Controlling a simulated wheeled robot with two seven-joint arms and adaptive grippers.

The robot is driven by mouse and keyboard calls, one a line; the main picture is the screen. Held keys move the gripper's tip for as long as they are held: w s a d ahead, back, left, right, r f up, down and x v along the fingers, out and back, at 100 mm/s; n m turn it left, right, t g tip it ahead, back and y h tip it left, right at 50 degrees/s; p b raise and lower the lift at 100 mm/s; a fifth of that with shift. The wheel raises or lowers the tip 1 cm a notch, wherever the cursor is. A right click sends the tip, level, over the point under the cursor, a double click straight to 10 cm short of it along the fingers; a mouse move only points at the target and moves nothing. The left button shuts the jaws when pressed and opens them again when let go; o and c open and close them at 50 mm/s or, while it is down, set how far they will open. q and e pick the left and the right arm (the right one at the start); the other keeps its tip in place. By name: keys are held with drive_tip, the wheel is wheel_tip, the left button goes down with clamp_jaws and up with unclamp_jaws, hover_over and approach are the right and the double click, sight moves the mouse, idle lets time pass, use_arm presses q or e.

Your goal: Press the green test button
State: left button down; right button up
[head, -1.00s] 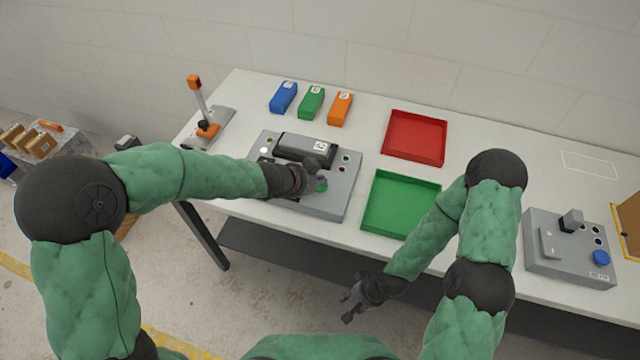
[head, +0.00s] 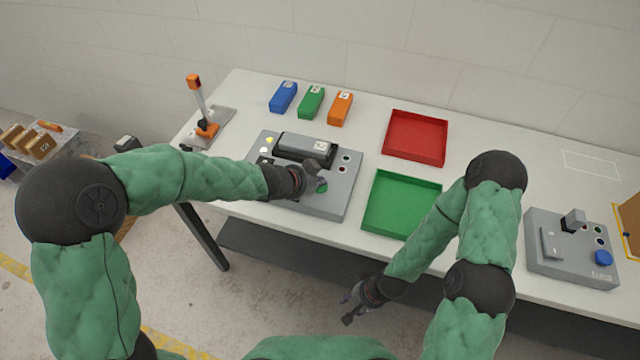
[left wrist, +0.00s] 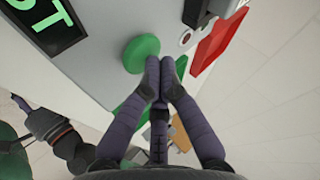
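The green test button (head: 322,188) is on the front right of the grey press unit (head: 335,203), partly hidden by my left gripper (head: 318,182) in the head view. In the left wrist view the round green button (left wrist: 141,52) lies just past the fingertips of my left gripper (left wrist: 160,78). Its fingers are together with nothing between them, at the button's edge; I cannot tell whether they touch it. A dark display with green letters (left wrist: 45,20) shows at the upper left there. My right gripper (head: 352,306) hangs low in front of the table, away from the button.
A red tray (head: 415,137) and green tray (head: 400,203) are to the right. A grey device with a blue button (head: 602,258) is farther right.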

sight(319, 188)
use_arm(q)
drive_tip(key=shift+r+p, duration=0.85)
drive_tip(key=shift+p, duration=0.1)
wheel_tip(319, 188, up, 5)
drive_tip(key=p, duration=0.5)
idle(0.3)
idle(0.6)
